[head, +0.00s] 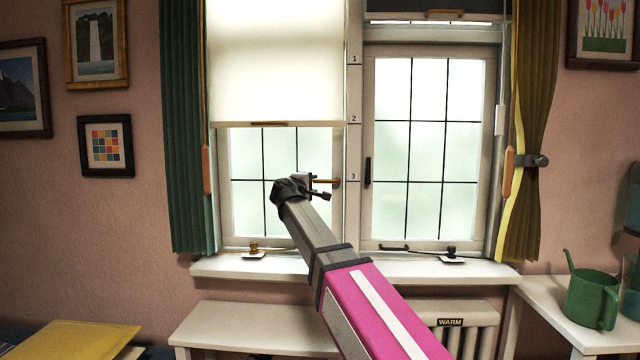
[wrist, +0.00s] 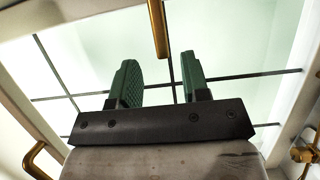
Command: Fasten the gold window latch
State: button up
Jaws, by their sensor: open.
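The gold window latch (head: 328,181) is a slim bar lying level at the right edge of the left window, pointing left over the glass. In the wrist view the latch (wrist: 158,28) hangs from the top edge, its free end in line with the gap between the fingers. My gripper (head: 318,187) is open beside the latch in the head view and partly covers its free end. In the wrist view my gripper (wrist: 158,75) shows two green pads set apart with nothing between them.
A cream blind (head: 275,65) covers the upper left window. A gold stay (head: 253,248) sits at its sill. The right window has a black handle (head: 367,171). A white sill (head: 360,270) runs below. A green watering can (head: 592,300) stands far right.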

aim_at(319, 181)
jog(key=x, duration=0.6)
jog(key=shift+w+d, duration=0.1)
jog(key=shift+w, duration=0.2)
grip_shut()
